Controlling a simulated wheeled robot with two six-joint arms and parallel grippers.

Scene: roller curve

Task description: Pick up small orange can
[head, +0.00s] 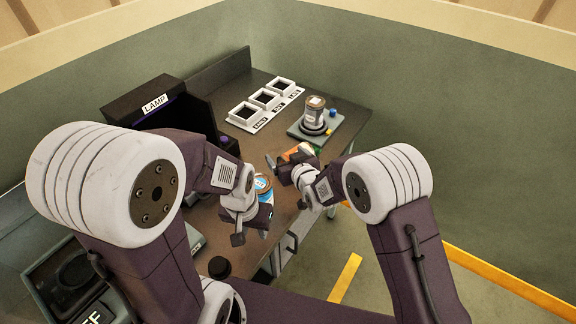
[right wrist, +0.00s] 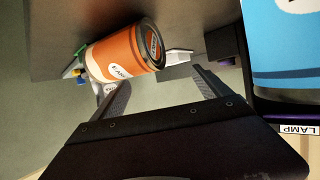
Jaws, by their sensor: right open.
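The small orange can (head: 291,154) is on the dark table, partly hidden behind my right gripper in the head view. It shows clearly in the right wrist view (right wrist: 115,56), with a white label and a dark end. My right gripper (head: 284,182) is open and empty. In the right wrist view its fingers (right wrist: 161,82) are spread, with the can just beyond them and nearer the left finger. My left gripper (head: 252,226) is in front of a blue can (head: 264,183); I cannot tell whether it touches it or how its fingers stand.
A grey-white can (head: 315,112) stands on a grey plate (head: 306,132) with coloured knobs. Three white square frames (head: 266,98) with labels line the table's back. A black LAMP box (head: 150,95) is at the left. The blue can (right wrist: 285,45) is close at right in the wrist view.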

